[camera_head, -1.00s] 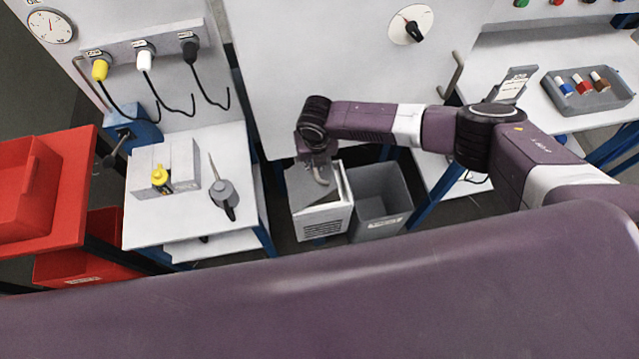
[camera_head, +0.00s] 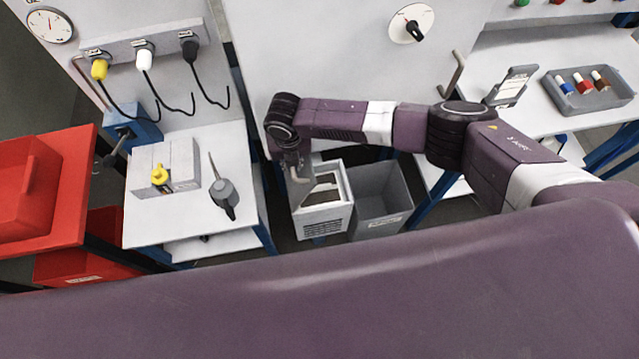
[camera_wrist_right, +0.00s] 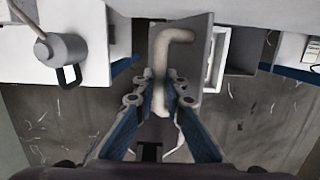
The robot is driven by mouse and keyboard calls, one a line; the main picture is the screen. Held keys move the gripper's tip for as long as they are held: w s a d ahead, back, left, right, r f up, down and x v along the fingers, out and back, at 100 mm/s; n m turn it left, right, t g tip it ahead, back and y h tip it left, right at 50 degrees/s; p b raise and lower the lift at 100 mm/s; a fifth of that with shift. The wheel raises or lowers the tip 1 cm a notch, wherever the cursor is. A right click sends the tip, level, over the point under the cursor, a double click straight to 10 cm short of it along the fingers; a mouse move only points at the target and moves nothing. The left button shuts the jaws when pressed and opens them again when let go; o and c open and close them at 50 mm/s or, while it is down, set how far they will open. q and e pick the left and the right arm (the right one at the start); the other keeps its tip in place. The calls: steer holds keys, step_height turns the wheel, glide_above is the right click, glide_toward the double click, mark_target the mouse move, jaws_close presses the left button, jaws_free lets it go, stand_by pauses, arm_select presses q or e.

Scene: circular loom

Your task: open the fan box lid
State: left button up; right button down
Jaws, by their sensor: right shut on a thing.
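The fan box (camera_head: 325,221) is a white box with a slatted front, standing on the floor between the white table and a grey bin. Its top opening shows, and the grey lid (camera_head: 301,188) is raised steeply at the box's left side. My right gripper (camera_head: 301,172) is over the left part of the box. In the right wrist view my right gripper (camera_wrist_right: 160,92) is shut on the bent grey lid handle (camera_wrist_right: 166,62), with the lid (camera_wrist_right: 190,70) behind it. The left gripper is not in view.
The open grey bin (camera_head: 382,205) stands directly right of the box. The white table (camera_head: 190,218) at left holds a grey block with a yellow item and an oil can (camera_head: 223,194). A white panel rises behind the box.

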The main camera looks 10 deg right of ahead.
steer(key=shift+w+a+r, duration=0.1)
steer(key=shift+a+r, duration=0.1)
steer(key=shift+a, duration=0.05)
steer(key=a+b, duration=0.3)
steer(key=a, duration=0.3)
steer(key=shift+a, duration=0.3)
steer(key=c, duration=1.7)
jaws_free()
steer(key=shift+s, duration=0.2)
steer(key=shift+o, duration=0.4)
steer(key=shift+d+f, duration=0.1)
steer(key=shift+f, duration=0.05)
steer(key=s+r+p, duration=0.4)
steer(key=s+p, duration=0.2)
steer(key=p, duration=0.2)
steer(key=shift+d, duration=0.25)
